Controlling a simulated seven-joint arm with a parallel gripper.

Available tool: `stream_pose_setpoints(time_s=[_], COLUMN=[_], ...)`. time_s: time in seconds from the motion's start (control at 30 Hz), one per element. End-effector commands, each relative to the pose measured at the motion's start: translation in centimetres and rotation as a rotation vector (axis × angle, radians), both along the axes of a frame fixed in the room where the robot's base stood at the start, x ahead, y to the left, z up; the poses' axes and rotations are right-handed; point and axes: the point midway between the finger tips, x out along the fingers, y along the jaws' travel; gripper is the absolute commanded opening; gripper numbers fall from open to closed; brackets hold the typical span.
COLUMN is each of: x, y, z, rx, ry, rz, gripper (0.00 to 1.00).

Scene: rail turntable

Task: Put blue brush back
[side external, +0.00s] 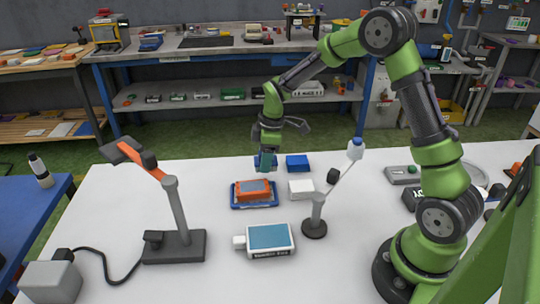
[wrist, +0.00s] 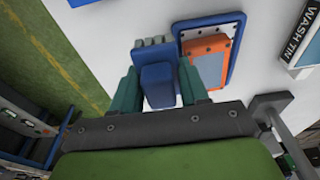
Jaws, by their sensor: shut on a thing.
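My gripper (side external: 266,163) is above the far part of the white table, pointing down, with its two green fingers shut on the blue brush (wrist: 157,80). In the wrist view, the brush's blue body lies between the fingers, and a grey-green ribbed part shows at its far end. In the side view, the fingers mostly hide the brush. A blue tray (side external: 236,204) with an orange block (side external: 253,194) in it lies just in front of my gripper. I cannot tell whether the brush touches the table.
A blue block (side external: 297,161) and a white block (side external: 301,188) lie right of the tray. The wash tin (side external: 268,238) is nearer the camera. A dark lamp stand (side external: 178,210) stands left, and a thin stand with a tilted rod (side external: 316,215) stands right.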

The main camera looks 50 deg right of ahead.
Motion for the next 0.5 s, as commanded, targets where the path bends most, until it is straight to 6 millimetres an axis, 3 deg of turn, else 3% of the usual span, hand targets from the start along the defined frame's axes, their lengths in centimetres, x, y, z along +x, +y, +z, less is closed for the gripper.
stream_pose_setpoints(time_s=[0.23,0.5], x=[5.4,7.5], y=[-0.5,-0.8], z=[-0.6,-0.7], rx=[0.0,0.0], ry=[0.0,0.001], rz=[0.001,0.001], gripper=[0.16,0.16])
